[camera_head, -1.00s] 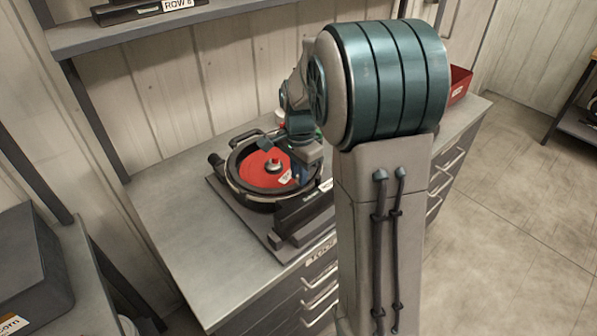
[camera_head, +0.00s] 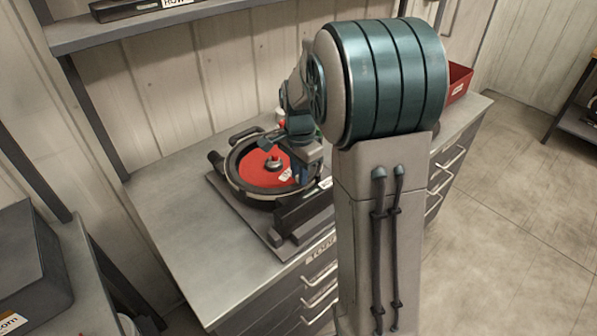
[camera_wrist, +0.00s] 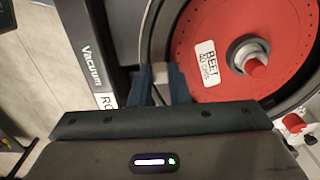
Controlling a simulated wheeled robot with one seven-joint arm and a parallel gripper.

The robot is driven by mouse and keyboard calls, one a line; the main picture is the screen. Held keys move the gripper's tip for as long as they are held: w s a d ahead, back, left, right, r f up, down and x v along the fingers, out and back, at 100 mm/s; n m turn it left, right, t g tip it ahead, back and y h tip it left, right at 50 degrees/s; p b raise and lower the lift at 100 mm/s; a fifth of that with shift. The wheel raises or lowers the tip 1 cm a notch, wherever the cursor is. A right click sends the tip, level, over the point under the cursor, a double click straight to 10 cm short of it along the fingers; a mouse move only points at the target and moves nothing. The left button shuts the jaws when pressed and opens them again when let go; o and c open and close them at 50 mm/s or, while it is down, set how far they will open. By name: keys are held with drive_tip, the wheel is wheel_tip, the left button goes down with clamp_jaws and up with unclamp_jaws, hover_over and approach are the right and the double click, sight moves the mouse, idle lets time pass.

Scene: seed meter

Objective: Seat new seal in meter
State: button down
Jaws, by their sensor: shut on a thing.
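The seed meter (camera_head: 233,188) sits open on a dark base on the grey bench, its black round housing around a red disc (camera_head: 257,176) with a metal hub. In the wrist view the red disc (camera_wrist: 205,88) fills the upper right and has a white BEET label. My gripper (camera_head: 300,175) points down at the right-hand side of the meter. In the wrist view my gripper (camera_wrist: 162,78) is shut on a small pale grey piece (camera_wrist: 174,76) at the disc's edge. I cannot tell whether this piece belongs to the seal or whether it touches the housing.
A dark block marked Vacuum (camera_wrist: 97,35) lies beside the meter in the wrist view. A red bin (camera_head: 459,82) stands at the bench's far right end. The bench top left of the meter (camera_head: 165,215) is clear. A shelf (camera_head: 140,32) hangs above.

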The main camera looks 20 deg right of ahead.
drive_tip(key=shift+f, duration=0.25)
drive_tip(key=shift+s+a+f+b, duration=0.1)
drive_tip(key=shift+s+f+b, duration=0.2)
drive_tip(key=shift+f+b, duration=0.2)
idle(1.4)
drive_tip(key=c, duration=1.6)
unclamp_jaws()
drive_tip(key=o, duration=0.3)
drive_tip(key=shift+w+a+f, duration=0.1)
drive_tip(key=shift+w+f, duration=0.1)
drive_tip(key=shift+w, duration=0.05)
drive_tip(key=shift+s+r, duration=0.1)
drive_tip(key=shift+c, duration=0.3)
